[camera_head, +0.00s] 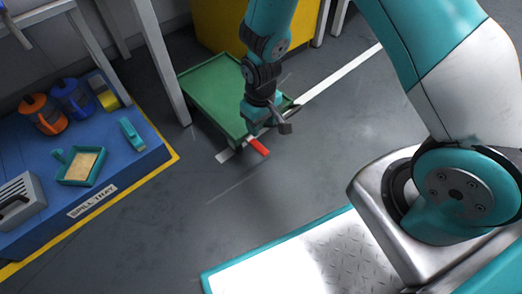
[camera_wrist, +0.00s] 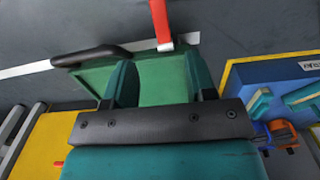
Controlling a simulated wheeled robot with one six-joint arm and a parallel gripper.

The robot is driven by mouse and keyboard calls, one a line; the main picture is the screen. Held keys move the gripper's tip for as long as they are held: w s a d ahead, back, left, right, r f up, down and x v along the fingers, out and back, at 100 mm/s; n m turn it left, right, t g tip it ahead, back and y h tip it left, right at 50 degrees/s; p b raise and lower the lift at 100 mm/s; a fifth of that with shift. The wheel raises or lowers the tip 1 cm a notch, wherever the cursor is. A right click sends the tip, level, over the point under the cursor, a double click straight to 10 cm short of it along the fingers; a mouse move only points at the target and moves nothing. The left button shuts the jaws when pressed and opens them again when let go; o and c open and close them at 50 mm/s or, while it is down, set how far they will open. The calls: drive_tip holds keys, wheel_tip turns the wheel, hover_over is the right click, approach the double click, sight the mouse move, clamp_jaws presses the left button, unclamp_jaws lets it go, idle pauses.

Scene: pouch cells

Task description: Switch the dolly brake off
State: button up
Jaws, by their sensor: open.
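The green dolly (camera_head: 212,88) stands on the grey floor; its flat deck also shows in the wrist view (camera_wrist: 160,80). A red lever (camera_head: 259,146) sticks out from its near edge over the floor. In the wrist view the red lever (camera_wrist: 160,22) is at the top middle, beyond the fingertips. My gripper (camera_head: 268,124) is over the dolly's near edge, close to the lever. In the wrist view my gripper (camera_wrist: 161,76) has its two teal fingers apart with nothing between them. Whether it touches the dolly cannot be told.
A dark bar (camera_wrist: 95,55) lies beside the lever at the dolly's edge. A blue spill tray (camera_head: 140,160) with jugs and small items is at left. A yellow cabinet (camera_head: 215,25) and table legs stand behind. The floor in front of the dolly is clear.

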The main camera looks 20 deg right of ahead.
sight(261, 148)
wheel_tip(261, 148, down, 11)
drive_tip(key=b, duration=0.6)
drive_tip(key=shift+r, duration=0.1)
clamp_jaws()
